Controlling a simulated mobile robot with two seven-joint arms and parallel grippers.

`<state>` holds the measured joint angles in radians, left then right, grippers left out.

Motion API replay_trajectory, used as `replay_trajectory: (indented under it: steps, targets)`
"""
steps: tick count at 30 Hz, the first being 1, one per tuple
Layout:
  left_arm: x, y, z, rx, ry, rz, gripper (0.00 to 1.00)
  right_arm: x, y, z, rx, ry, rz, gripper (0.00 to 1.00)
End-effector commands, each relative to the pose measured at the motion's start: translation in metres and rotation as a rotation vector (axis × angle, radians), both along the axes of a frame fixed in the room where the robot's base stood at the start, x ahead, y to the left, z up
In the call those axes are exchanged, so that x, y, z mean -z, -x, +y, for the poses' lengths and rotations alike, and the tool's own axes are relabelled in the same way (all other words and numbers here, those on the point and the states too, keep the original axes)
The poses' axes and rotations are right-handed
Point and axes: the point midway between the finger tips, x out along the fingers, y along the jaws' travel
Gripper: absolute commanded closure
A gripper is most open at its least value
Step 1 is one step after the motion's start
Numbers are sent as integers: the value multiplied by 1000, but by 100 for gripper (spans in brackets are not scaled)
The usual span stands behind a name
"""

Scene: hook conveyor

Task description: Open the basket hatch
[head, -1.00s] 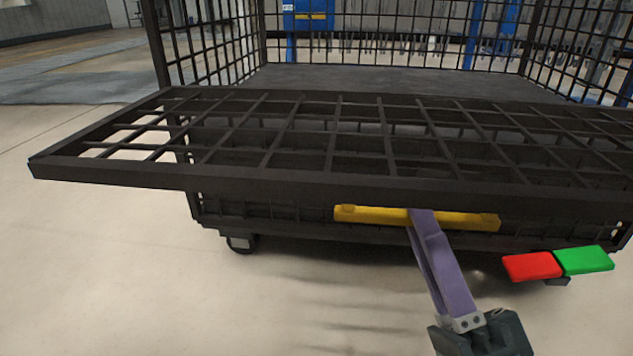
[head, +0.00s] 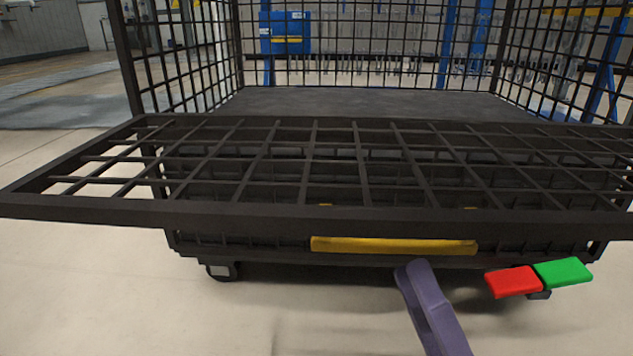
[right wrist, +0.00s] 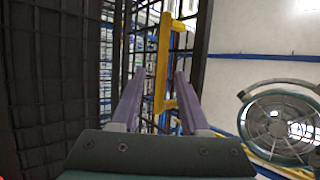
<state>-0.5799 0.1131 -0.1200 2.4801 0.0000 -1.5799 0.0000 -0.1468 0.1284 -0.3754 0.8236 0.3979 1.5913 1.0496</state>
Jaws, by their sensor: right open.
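The basket hatch (head: 290,215) is a dark mesh panel, folded outward and lying about level in front of the wire basket (head: 185,50). A yellow handle (head: 393,245) runs along its front edge; the handle also shows in the right wrist view (right wrist: 161,60). My right gripper (head: 413,269) has purple fingers and sits just below the handle, apart from it in the head view. In the right wrist view the fingers (right wrist: 160,75) are spread and empty, with the handle ahead and between them. My left gripper is not in view.
A red pedal (head: 514,282) and a green pedal (head: 563,272) sit low at the basket's right. A caster (head: 222,271) shows under its left side. A round fan-like object (right wrist: 283,126) is at right in the wrist view. Floor at front left is clear.

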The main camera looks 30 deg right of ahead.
Motion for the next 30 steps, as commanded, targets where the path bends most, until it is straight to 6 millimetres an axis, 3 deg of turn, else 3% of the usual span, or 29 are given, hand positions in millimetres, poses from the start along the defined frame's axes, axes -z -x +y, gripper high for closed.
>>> replay_trajectory:
  steps: [11, 30]
  targets:
    - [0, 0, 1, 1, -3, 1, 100, 19, 27, 2, -1, -2, 0, 55]
    - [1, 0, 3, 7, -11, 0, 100, 22, 22, 4, 0, 6, 25, 55]
